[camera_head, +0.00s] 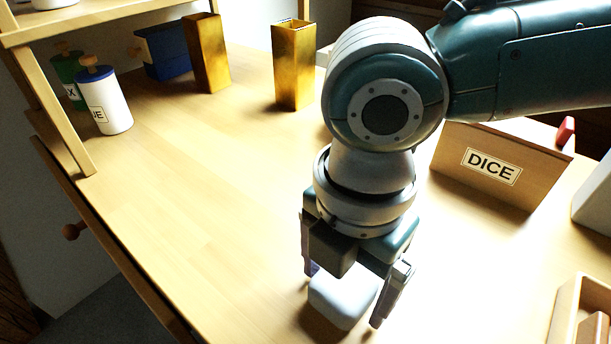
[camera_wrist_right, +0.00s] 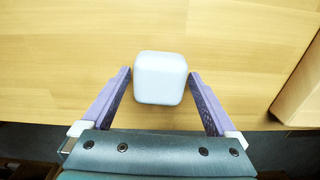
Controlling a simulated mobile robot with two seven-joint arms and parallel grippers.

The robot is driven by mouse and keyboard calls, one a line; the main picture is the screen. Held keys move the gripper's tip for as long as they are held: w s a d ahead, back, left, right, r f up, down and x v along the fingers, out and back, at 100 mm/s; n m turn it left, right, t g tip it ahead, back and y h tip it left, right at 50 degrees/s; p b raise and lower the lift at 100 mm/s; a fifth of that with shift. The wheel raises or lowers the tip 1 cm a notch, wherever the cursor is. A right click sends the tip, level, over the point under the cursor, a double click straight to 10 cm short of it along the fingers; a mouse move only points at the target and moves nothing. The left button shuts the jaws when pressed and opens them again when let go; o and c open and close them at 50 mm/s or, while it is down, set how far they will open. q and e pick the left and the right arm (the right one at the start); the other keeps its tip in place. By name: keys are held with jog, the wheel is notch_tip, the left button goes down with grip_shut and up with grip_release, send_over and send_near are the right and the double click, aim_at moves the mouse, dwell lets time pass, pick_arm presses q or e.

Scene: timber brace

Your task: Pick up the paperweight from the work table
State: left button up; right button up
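The paperweight is most likely the pale, rounded block (camera_head: 343,298) on the work table (camera_head: 190,215). In the right wrist view the block (camera_wrist_right: 161,78) lies between the two fingertips. My right gripper (camera_head: 345,295) points down over the block, with one finger on each side of it. In the wrist view the gripper (camera_wrist_right: 160,80) is open, and a narrow gap shows on both sides of the block. The upper part of the block is partly hidden by the gripper in the head view. My left gripper is not in view.
A wooden tray (camera_head: 565,310) is at the lower right. Two brass-coloured square vessels (camera_head: 294,66) (camera_head: 207,55) and a white canister (camera_head: 105,103) stand at the back.

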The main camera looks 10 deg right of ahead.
grip_shut()
dwell(0.6)
jog(key=shift+r, duration=0.2)
